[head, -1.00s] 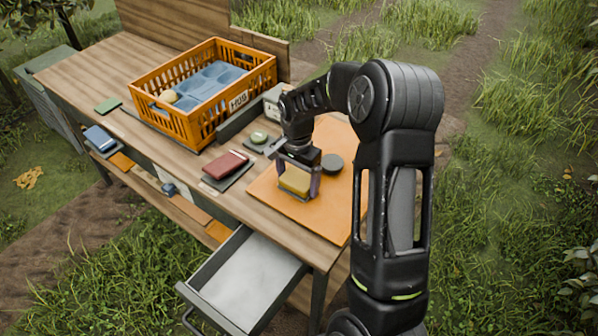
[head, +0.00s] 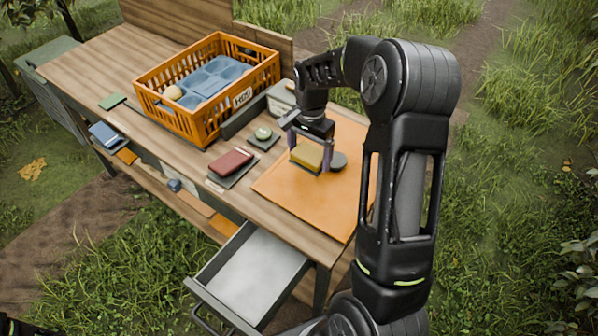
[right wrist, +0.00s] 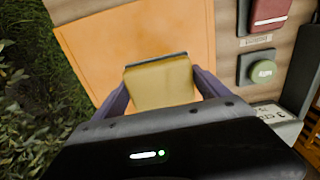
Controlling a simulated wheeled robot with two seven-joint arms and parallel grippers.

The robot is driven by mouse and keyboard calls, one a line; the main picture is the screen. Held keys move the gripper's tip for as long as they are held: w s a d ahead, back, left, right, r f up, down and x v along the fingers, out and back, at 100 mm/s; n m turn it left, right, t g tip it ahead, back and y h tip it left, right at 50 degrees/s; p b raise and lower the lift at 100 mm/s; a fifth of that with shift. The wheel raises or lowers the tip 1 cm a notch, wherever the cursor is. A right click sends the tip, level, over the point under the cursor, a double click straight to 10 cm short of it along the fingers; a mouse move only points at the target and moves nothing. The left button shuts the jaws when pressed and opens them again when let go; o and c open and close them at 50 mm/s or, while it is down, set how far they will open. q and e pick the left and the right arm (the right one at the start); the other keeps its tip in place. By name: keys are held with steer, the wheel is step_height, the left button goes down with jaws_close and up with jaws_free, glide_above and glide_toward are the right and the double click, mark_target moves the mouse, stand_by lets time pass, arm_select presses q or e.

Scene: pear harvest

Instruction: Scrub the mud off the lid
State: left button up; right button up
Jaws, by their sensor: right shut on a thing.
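My right gripper (head: 312,158) is shut on a yellow sponge (head: 306,155) with a dark edge, over the orange mat (head: 330,205). The sponge (right wrist: 160,84) shows between the two fingers in the right wrist view. A round grey disc, apparently the lid (head: 339,160), lies on the mat just right of the sponge, partly behind a finger. I cannot tell whether the sponge touches it, nor make out mud on it. The lid cannot be made out in the right wrist view. My left gripper is not in view.
A red block (head: 231,162) and a round green thing (head: 263,134) sit on dark pads left of the mat. An orange crate (head: 205,125) with a blue tray stands behind them. An open drawer (head: 250,275) juts from the front. The mat's front part is clear.

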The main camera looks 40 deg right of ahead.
steer(key=shift+r+p, duration=0.35)
steer(key=shift+r, duration=0.4)
